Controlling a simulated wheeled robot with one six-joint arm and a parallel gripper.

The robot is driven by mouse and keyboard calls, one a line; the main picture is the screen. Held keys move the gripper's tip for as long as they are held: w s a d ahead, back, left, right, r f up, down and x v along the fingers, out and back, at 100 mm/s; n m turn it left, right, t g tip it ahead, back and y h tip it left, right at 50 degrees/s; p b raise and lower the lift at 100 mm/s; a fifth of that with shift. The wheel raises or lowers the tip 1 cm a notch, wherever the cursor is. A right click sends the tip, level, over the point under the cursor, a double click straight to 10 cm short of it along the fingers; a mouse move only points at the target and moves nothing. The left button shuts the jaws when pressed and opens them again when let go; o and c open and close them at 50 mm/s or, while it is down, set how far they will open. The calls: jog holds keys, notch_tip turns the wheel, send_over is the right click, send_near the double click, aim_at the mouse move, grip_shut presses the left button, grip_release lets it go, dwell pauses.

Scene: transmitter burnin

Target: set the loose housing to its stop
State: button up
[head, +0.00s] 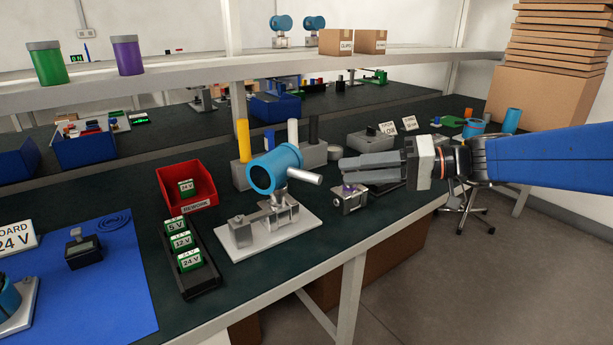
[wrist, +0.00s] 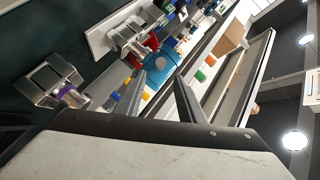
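A blue cylindrical housing (head: 262,174) with a pale side stub sits tilted on a metal bracket on a white base plate (head: 255,243), mid-bench. The blue housing also shows in the wrist view (wrist: 158,54), beyond my fingers. I cannot tell whether it rests at its stop. My gripper (head: 342,170) is to the right of the housing, apart from it, with its fingers pointing left. In the wrist view my gripper (wrist: 161,76) has its fingers spread with nothing between them.
A small metal fixture with a purple part (head: 349,197) stands below my fingers. A grey block (head: 312,153) with upright coloured tubes is behind the housing. A red rework bin (head: 188,199) and a black tray of green modules (head: 205,280) are left. Another blue housing (head: 9,297) is at far left.

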aim_at(307, 176)
jog(key=shift+x, duration=5.5)
jog(key=shift+s, duration=0.1)
grip_shut()
